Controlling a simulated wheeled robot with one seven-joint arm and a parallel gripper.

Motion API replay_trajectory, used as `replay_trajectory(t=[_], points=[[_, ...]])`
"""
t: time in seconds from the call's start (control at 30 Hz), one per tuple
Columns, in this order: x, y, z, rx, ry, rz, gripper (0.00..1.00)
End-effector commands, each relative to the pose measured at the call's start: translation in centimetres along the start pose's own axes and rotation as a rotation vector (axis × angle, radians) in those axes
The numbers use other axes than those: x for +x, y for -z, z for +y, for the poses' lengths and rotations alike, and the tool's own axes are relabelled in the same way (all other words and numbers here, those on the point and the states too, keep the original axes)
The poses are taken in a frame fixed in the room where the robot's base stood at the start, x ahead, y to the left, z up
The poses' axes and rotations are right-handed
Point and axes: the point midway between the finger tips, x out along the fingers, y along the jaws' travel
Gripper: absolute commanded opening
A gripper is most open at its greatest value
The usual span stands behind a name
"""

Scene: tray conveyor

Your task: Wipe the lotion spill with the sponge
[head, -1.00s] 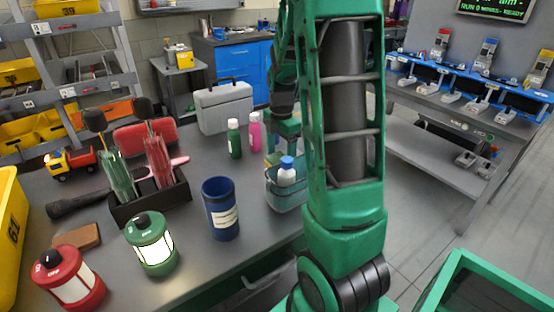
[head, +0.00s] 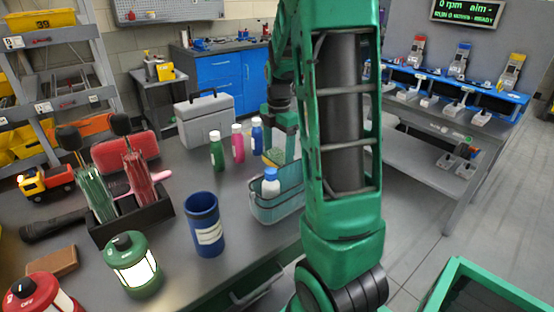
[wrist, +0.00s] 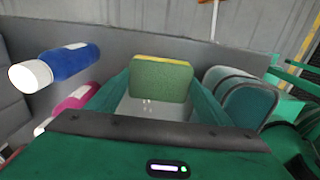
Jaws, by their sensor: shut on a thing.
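The green and yellow sponge (wrist: 160,80) is between my gripper's (wrist: 158,88) two green fingers in the wrist view, and the gripper is shut on it. In the head view the sponge (head: 275,157) shows small below my gripper (head: 281,148), over the far part of the table, partly hidden by the arm and the caddy. A pale patch with a few white specks (wrist: 147,102) shows below the sponge in the wrist view. It may be the lotion spill; I cannot tell for sure, nor whether the sponge touches the table.
Blue (head: 257,136), pink (head: 238,143) and green (head: 217,148) bottles stand left of my gripper. A teal caddy (head: 277,208) with a white, blue-capped bottle (head: 271,183) is in front. A grey toolbox (head: 205,119), blue cup (head: 205,225) and lanterns (head: 133,266) are farther left.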

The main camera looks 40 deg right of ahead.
Motion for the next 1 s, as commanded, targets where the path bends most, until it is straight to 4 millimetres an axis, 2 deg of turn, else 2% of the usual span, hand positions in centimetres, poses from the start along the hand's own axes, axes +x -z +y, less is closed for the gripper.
replay_trajectory(t=[0.43, 1.0], points=[[-3.9, 0.7, 0.3, -0.01, -0.001, -0.001, 0.52], [-4.1, 0.9, 0.3, -0.013, 0.0, 0.0, 0.52]])
